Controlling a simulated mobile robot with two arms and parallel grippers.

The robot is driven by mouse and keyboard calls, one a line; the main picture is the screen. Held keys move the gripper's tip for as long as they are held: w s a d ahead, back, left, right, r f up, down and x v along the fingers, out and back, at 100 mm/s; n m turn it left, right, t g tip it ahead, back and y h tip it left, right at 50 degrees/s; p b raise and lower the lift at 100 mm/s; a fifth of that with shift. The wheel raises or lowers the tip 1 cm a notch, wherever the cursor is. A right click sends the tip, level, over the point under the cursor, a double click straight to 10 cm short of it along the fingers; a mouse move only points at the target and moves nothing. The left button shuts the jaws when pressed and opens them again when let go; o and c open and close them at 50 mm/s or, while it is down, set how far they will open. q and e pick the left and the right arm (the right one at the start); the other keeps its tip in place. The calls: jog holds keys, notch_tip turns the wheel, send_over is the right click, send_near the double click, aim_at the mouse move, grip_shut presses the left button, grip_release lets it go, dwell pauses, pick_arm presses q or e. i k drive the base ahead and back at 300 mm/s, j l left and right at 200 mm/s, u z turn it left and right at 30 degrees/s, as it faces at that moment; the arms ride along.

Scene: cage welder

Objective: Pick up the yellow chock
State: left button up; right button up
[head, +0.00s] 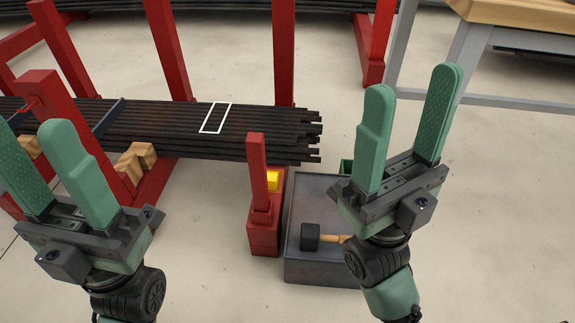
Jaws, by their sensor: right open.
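The yellow chock (273,181) is a small yellow block on the red frame's foot, just right of the short red post and below the ends of the dark bars. The post hides part of it. My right gripper (412,110) is open and empty, to the right of the chock and apart from it. My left gripper (38,170) is at the left edge, its two green fingers apart with nothing seen between them, well away from the chock.
Dark bars (180,125) lie across the red rack (285,60). A grey metal box (320,270) stands beside the red post (258,170), with a mallet (311,236) on it. Wooden blocks (131,168) sit at the left. A wooden-topped table (520,12) is at upper right.

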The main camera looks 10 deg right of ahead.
aim_at(273, 177)
jog(key=i+l+u, duration=0.15)
jog(key=u, duration=0.2)
jog(key=l+u, duration=0.35)
jog(key=i+l, duration=0.05)
